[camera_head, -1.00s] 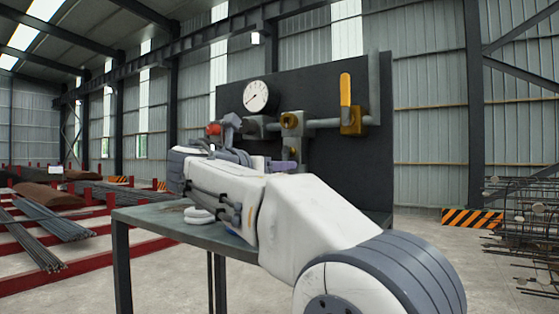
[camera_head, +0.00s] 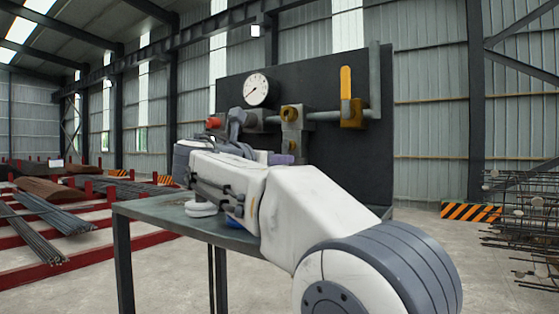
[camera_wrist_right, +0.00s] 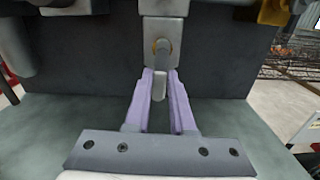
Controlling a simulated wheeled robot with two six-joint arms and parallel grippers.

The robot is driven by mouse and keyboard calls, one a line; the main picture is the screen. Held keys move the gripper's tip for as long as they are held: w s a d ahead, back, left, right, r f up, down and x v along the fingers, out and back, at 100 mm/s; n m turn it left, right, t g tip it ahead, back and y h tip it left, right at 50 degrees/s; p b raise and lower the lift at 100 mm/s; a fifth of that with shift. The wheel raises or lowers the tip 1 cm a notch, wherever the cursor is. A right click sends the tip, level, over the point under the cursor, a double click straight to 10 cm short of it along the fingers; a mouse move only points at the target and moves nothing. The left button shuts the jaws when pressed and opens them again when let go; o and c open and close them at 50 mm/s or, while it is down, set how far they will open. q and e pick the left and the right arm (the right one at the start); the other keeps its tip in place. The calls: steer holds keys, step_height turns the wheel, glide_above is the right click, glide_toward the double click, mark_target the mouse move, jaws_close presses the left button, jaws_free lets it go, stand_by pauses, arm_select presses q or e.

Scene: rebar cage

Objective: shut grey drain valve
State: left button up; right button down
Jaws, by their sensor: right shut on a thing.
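The grey drain valve (camera_wrist_right: 164,28) is at the top middle of the right wrist view, with a brass-coloured ring on its front. Its short grey handle (camera_wrist_right: 160,82) hangs down from the ring. My right gripper (camera_wrist_right: 160,80) has its two lavender fingers on either side of the handle's lower end and is shut on it. In the head view the right gripper (camera_head: 281,159) is small and partly hidden by my arm, just below the grey valve body (camera_head: 296,141). My left gripper is in neither view.
A dark panel (camera_head: 225,93) carries a round gauge (camera_head: 256,89), a red knob (camera_head: 212,124) and a yellow lever (camera_head: 346,82) standing upright on a brass valve (camera_head: 352,114). A grey-green table (camera_head: 150,212) stands below. Rebar stacks (camera_head: 52,212) lie at the left.

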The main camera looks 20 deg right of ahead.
steer(key=shift+w+a+r+m+b, duration=0.2)
steer(key=shift+w+a+r+m, duration=0.25)
steer(key=shift+m, duration=2.45)
steer(key=shift+w+a+r+m+b, duration=0.2)
steer(key=shift+r+m, duration=0.3)
steer(key=shift+m, duration=2.4)
steer(key=shift+w+a+r+m+b, duration=0.25)
steer(key=shift+w+r+m, duration=0.2)
steer(key=shift+m, duration=2.45)
steer(key=shift+r, duration=0.1)
steer(key=c, duration=0.8)
jaws_free()
steer(key=shift+o, duration=0.2)
steer(key=b+v, duration=0.2)
steer(key=v, duration=0.8)
steer(key=shift+s, duration=0.3)
steer(key=shift+a, duration=0.15)
